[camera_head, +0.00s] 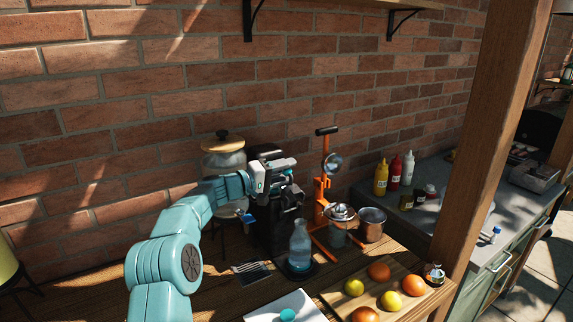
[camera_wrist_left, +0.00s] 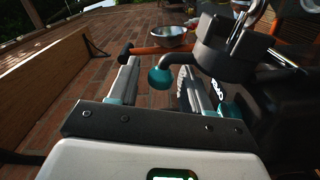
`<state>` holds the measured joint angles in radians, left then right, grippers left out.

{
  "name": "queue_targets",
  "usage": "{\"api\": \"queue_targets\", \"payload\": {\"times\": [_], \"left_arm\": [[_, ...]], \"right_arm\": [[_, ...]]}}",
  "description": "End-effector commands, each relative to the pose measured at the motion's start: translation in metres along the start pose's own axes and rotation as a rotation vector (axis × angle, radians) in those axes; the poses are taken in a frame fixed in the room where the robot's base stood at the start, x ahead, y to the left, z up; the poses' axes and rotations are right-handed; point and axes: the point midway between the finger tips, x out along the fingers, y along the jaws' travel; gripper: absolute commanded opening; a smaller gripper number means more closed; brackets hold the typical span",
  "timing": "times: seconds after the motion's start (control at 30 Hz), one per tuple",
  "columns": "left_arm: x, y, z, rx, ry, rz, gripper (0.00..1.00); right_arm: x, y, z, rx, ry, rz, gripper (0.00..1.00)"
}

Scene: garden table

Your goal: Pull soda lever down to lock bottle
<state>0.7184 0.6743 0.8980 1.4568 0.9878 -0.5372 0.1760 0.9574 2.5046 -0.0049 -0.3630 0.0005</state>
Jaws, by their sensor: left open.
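The black soda machine (camera_head: 272,226) stands on the wooden table against the brick wall. A clear bottle (camera_head: 299,246) stands upright at its front; I cannot tell whether its neck touches the machine. My left gripper (camera_head: 284,172) is at the machine's top, open, and partly covers it. In the left wrist view the soda lever (camera_wrist_left: 160,78) shows as a teal ball on a curved grey rod. The ball lies between the two open fingers, with gaps visible at both sides. The black machine head (camera_wrist_left: 228,50) is at the right there. My right gripper is not in view.
A glass jar with a wooden lid (camera_head: 222,150) stands behind my arm. An orange juicer press (camera_head: 321,195) and a metal pot (camera_head: 372,224) are close at the right. A fruit board (camera_head: 333,294) and a white cloth or board (camera_head: 275,308) lie in front.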

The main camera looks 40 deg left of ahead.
Motion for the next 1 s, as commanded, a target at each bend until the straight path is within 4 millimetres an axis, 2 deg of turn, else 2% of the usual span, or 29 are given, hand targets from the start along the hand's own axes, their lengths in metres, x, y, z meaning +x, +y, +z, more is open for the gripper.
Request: {"api": "queue_targets", "payload": {"times": [0.1, 0.37, 0.5, 0.53, 0.77, 0.87, 1.0], "left_arm": [[0.007, 0.000, -0.001, -0.001, 0.000, -0.001, 0.49], [0.007, -0.001, -0.002, 0.000, 0.001, 0.000, 0.49], [0.007, -0.001, -0.002, 0.000, 0.001, 0.000, 0.03], [0.007, -0.001, -0.002, 0.000, 0.001, 0.000, 0.00], [0.007, -0.002, 0.000, 0.008, 0.002, 0.000, 0.00], [0.006, -0.004, 0.003, 0.030, 0.002, 0.000, 0.00], [0.006, -0.005, 0.011, 0.093, 0.002, 0.002, 0.00]], "right_arm": [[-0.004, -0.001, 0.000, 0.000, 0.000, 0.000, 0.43], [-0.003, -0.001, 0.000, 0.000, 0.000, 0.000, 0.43], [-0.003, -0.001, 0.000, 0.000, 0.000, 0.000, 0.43], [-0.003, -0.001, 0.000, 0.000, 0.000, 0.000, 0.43], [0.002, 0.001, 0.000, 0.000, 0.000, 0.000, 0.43], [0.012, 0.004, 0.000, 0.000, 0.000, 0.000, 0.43], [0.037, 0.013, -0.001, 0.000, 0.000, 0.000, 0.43]]}}
